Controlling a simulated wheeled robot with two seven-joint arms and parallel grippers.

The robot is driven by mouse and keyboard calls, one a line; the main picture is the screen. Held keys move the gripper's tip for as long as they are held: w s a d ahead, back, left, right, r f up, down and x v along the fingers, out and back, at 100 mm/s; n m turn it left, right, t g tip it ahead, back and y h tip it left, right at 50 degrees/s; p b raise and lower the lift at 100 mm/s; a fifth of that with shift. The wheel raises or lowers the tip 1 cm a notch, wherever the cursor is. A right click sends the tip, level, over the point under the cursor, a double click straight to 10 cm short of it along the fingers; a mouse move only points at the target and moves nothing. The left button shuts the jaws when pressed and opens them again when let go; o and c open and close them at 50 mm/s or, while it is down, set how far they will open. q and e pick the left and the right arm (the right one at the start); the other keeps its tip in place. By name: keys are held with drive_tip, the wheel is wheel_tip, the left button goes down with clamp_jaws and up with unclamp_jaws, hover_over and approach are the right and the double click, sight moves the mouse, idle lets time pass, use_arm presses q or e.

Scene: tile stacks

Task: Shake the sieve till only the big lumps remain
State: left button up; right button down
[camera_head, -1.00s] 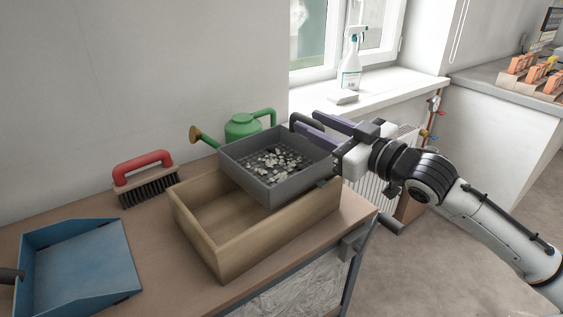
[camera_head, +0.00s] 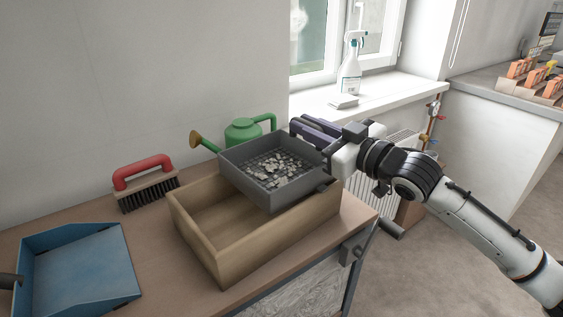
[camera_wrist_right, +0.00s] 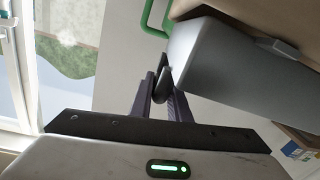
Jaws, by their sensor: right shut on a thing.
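The grey sieve (camera_head: 262,194) is a square tray with a mesh floor, and it is held above the wooden box (camera_head: 232,261). Several pale lumps (camera_head: 278,169) lie spread over its mesh. My right gripper (camera_head: 312,130) is shut on the sieve's handle at the sieve's right side. In the right wrist view the fingers (camera_wrist_right: 163,88) close on the dark handle beside the grey sieve wall (camera_wrist_right: 235,75). The box's floor shows bare in its open left part; the rest is hidden under the sieve. My left gripper is not in view.
A blue dustpan (camera_head: 78,268) and a red-handled brush (camera_head: 146,182) lie on the bench (camera_head: 165,285) to the left. A green watering can (camera_head: 243,131) stands behind the sieve. A spray bottle (camera_head: 350,68) is on the windowsill.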

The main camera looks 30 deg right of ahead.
drive_tip(key=a+p, duration=0.1)
drive_tip(key=a, duration=0.1)
drive_tip(key=s+a+p, duration=0.1)
drive_tip(key=a, duration=0.2)
drive_tip(key=a+p, duration=0.1)
drive_tip(key=a, duration=0.2)
drive_tip(key=shift+s+a+r, duration=0.1)
drive_tip(key=shift+s, duration=0.1)
drive_tip(key=shift+s+a+p, duration=0.1)
drive_tip(key=shift+a+p, duration=0.2)
drive_tip(key=shift+a, duration=0.1)
drive_tip(key=shift+w+d+p, duration=0.1)
drive_tip(key=shift+w+d, duration=0.15)
drive_tip(key=shift+d, duration=1.15)
drive_tip(key=shift+w+d+p, duration=0.1)
drive_tip(key=shift+w+d, duration=0.15)
drive_tip(key=shift+d, duration=1.1)
drive_tip(key=shift+w+d+p, duration=0.1)
drive_tip(key=shift+w+d, duration=0.15)
drive_tip(key=shift+d, duration=1.15)
